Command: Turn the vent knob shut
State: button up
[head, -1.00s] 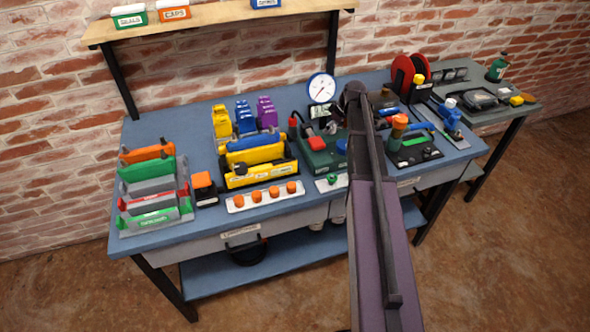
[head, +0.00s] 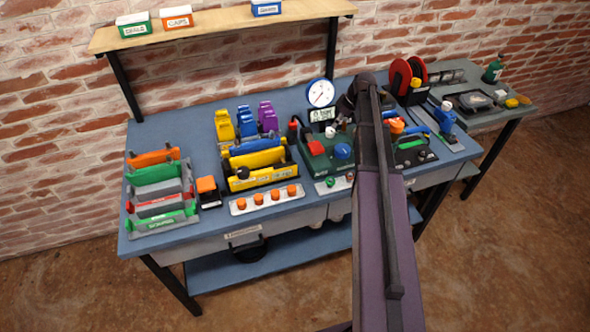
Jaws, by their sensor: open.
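A green test unit (head: 318,160) stands on the blue bench, left of my arm. It carries a red block (head: 322,149) and a round blue knob (head: 342,151), which looks like the vent knob; I see no readable label on it. A white round gauge (head: 320,93) stands behind the unit, with a small digital display (head: 322,114) below it. My gripper (head: 347,106) is a dark shape at the far end of my arm, above the back right of the unit. It is open, apart from the blue knob, and its fingertips are mostly hidden.
A strip with orange knobs (head: 240,205) and a small plate with a green knob (head: 330,182) lie along the front edge. Yellow holders (head: 258,179) and a rack of coloured parts (head: 160,222) stand left.

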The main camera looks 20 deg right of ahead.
jog(key=shift+p+v, duration=3.25)
jog(key=shift+v, duration=0.6)
jog(key=s+a+f+m+b, duration=0.1)
jog(key=s+a, duration=0.1)
jog(key=a, duration=0.2)
jog(key=s+a+f+m+g, duration=0.1)
jog(key=s+a, duration=0.2)
jog(key=a, duration=0.2)
jog(key=s+a+f+m+h+b, duration=0.1)
jog(key=s+a, duration=0.1)
jog(key=a, duration=0.2)
jog(key=shift+s+a+f+g+b, duration=0.2)
jog(key=shift+a+f+g+b, duration=0.05)
jog(key=shift+a+g+b, duration=0.1)
jog(key=s+a+f+m+h+b, duration=0.1)
jog(key=s+a+m, duration=0.1)
jog(key=s+a, duration=0.3)
jog(key=s+a+f+m+g+b, duration=0.1)
jog(key=s+a+f+m, duration=0.1)
jog(key=s+a, duration=0.4)
jog(key=shift+s+m+h+b, duration=0.3)
jog(key=shift+s+m+h, duration=0.1)
jog(key=shift+m, duration=0.1)
jog(key=shift+a, duration=0.15)
jog(key=s, duration=0.1)
jog(key=s+a, duration=0.1)
jog(key=s+m, duration=0.1)
jog(key=shift+a+g, duration=0.25)
jog(key=shift+a, duration=0.05)
jog(key=shift+w, duration=0.1)
